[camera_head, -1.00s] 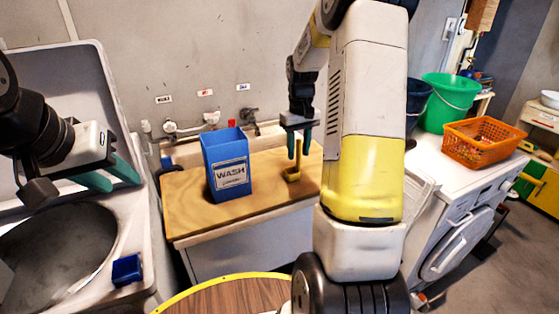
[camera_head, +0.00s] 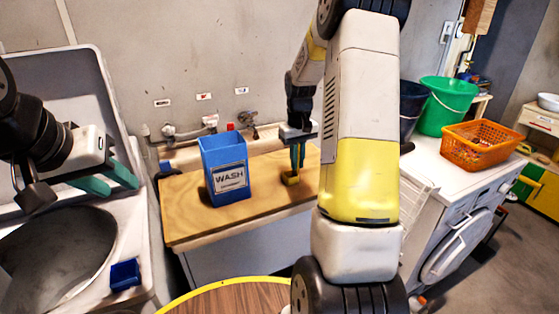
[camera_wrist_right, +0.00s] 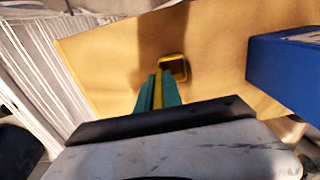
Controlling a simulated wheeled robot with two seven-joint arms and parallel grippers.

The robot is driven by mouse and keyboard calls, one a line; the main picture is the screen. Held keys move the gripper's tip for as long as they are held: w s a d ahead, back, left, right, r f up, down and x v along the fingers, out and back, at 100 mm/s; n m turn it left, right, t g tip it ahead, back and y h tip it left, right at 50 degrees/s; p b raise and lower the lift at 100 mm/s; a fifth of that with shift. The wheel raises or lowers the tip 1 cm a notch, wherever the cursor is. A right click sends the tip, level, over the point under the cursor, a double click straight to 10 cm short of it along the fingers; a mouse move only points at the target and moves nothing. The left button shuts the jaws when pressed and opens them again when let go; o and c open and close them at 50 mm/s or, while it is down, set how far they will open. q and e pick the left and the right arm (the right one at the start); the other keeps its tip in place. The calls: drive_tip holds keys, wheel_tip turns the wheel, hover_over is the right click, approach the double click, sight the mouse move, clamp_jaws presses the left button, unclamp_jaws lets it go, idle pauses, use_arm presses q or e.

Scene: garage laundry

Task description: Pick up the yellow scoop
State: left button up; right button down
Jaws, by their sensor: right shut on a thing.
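The yellow scoop (camera_head: 292,180) is at the wooden counter top, to the right of the blue WASH box. Its small square bowl (camera_wrist_right: 178,57) and upright handle show in the right wrist view. My right gripper (camera_head: 297,160) points down from above with its green fingers closed on the handle; its fingers also flank the handle in the right wrist view (camera_wrist_right: 158,90). The bowl is at the board's surface; I cannot tell whether it touches. My left gripper (camera_head: 108,180) is at the left above the washer, its fingers apart and empty.
The blue WASH box (camera_head: 227,170) stands on the wooden counter top (camera_head: 190,215) left of the scoop. Taps line the wall behind. An orange basket (camera_head: 484,143) and green bucket (camera_head: 442,105) are at the right. A small blue container (camera_head: 125,274) lies at lower left.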

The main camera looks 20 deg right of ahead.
drive_tip(key=shift+r, duration=0.1)
drive_tip(key=shift+r, duration=0.6)
drive_tip(key=s+a+r, duration=0.1)
drive_tip(key=s+a, duration=0.2)
drive_tip(key=s, duration=0.4)
drive_tip(key=s+a+r, duration=0.2)
drive_tip(key=s+a, duration=0.2)
drive_tip(key=s, duration=0.3)
drive_tip(key=shift+s+r, duration=0.25)
drive_tip(key=shift+r, duration=0.05)
drive_tip(key=shift+d, duration=0.1)
